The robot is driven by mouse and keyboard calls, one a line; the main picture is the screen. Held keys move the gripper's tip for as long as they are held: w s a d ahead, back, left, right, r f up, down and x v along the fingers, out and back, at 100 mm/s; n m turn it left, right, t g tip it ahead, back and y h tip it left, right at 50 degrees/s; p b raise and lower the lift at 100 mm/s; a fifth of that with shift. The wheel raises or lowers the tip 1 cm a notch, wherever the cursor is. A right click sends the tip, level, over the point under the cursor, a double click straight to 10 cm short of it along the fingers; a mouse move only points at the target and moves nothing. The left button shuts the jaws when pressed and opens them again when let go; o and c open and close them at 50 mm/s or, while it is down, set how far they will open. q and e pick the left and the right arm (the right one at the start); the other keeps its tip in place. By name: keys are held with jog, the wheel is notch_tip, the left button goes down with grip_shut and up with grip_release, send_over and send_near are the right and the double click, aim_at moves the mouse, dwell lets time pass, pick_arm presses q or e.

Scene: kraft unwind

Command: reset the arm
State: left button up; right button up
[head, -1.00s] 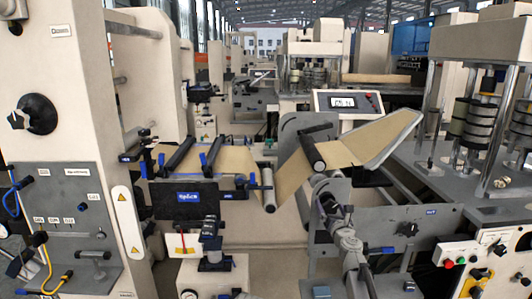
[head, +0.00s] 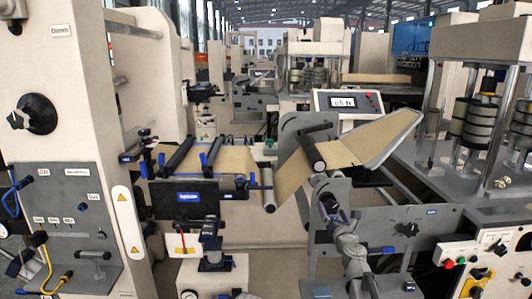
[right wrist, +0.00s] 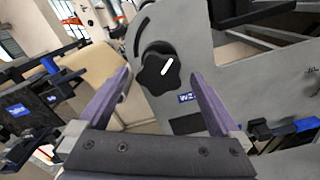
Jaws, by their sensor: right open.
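My right gripper (head: 328,197) is in the lower middle of the head view, in front of the grey side plate of the web machine. In the right wrist view its two purple fingers (right wrist: 160,76) are spread apart with nothing between them. A black star knob (right wrist: 159,70) with a white mark shows beyond the fingers, on a grey plate (right wrist: 178,25). I cannot tell how near the fingers are to it. My left gripper is not in view.
A brown kraft web (head: 288,182) runs over rollers, with a small display (head: 348,103) behind it. A tall cream cabinet (head: 75,100) stands left. A control panel with buttons (head: 470,262) is at the lower right. Blue-handled fittings (right wrist: 50,65) are left of the fingers.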

aim_at(331, 209)
jog(key=w, duration=0.3)
jog(key=n, duration=0.3)
jog(key=shift+s, duration=0.2)
jog(key=n, duration=0.6)
jog(key=s, duration=0.9)
jog(key=shift+s+n, duration=0.3)
jog(key=shift+s, duration=0.05)
